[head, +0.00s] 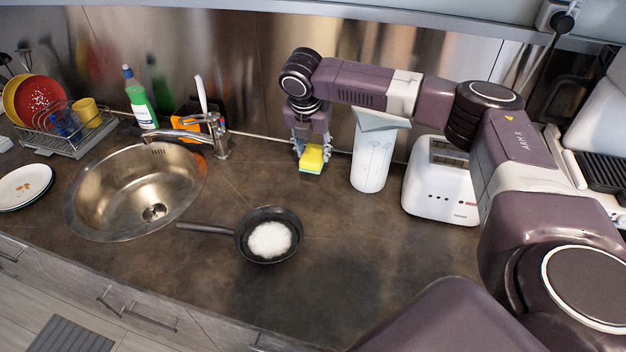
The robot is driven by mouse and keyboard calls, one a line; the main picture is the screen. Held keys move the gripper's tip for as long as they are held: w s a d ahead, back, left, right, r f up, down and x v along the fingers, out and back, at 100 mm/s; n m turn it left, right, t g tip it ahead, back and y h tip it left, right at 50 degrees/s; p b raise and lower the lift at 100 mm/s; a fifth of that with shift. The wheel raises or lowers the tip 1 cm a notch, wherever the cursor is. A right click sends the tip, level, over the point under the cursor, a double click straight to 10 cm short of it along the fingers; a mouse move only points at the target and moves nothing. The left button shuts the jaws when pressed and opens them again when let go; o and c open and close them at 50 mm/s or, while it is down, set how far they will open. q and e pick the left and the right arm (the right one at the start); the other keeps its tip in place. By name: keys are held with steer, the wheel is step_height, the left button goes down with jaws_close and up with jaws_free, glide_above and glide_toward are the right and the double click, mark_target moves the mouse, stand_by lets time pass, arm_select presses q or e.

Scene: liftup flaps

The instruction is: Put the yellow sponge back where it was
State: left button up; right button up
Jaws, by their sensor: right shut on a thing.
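The yellow sponge (312,157), with a green layer along its underside, is at the back of the counter in the head view. My right gripper (309,148) points down from above and is shut on it. Whether the sponge touches the counter or hangs just above it I cannot tell. An orange and black caddy (190,124) with a white-handled brush stands left of the sponge, behind the sink's tap. My left gripper is not in view.
A white patterned container (371,158) stands just right of the sponge, with a white toaster (440,182) beyond. A dark pan (269,236) with white contents sits in front. The sink (135,190), tap (221,140), green bottle (140,100) and dish rack (66,140) are left.

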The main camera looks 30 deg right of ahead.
mark_target(309, 163)
step_height(309, 163, down, 12)
steer(key=shift+r+p, duration=0.2)
steer(key=shift+p, duration=0.65)
steer(key=o, duration=1.2)
steer(key=shift+f, duration=0.1)
steer(key=b+v, duration=0.1)
steer(key=v, duration=1.1)
steer(key=shift+r+b, duration=0.2)
steer(key=shift+b, duration=0.2)
steer(key=shift+f, duration=0.15)
